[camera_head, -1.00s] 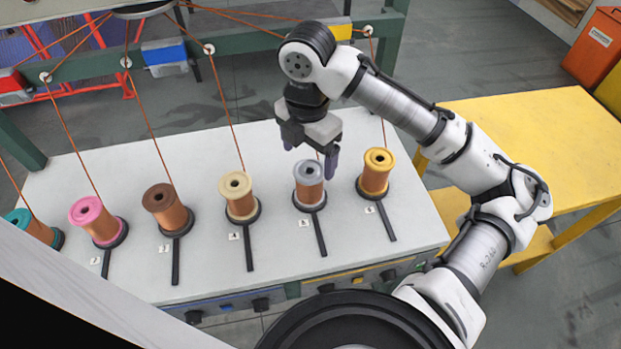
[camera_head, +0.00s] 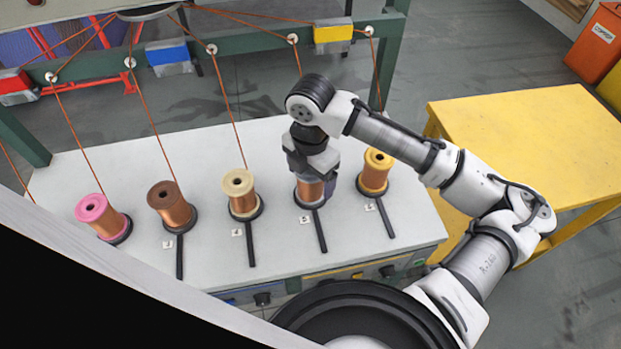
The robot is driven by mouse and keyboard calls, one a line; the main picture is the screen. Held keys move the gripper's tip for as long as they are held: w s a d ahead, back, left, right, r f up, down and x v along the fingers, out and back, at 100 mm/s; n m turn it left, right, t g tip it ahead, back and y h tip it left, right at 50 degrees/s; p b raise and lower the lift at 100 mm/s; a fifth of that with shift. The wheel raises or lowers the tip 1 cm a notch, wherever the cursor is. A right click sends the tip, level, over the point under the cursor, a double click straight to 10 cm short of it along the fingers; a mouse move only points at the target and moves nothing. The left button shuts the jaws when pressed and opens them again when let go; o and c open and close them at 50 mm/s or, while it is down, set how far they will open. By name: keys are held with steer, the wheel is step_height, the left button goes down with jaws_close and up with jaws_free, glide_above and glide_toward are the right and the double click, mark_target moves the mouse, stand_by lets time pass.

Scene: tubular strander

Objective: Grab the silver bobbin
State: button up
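The silver bobbin (camera_head: 310,191) stands upright on its dark holder on the white bench, wound with copper wire. Its silver top flange is hidden under my gripper (camera_head: 314,178). My gripper points down from above, with its fingers around the upper part of the bobbin. One finger shows at the right of the bobbin; the other is mostly hidden. I cannot tell whether the fingers press on it.
A gold bobbin (camera_head: 375,172) stands close on the right, and a cream bobbin (camera_head: 240,193) on the left. Brown (camera_head: 171,205) and pink (camera_head: 102,217) bobbins stand farther left. Orange wires run up to the green frame (camera_head: 270,45). A yellow table (camera_head: 530,140) is at right.

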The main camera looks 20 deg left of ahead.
steer(key=c, duration=1.5)
steer(key=shift+r, duration=0.15)
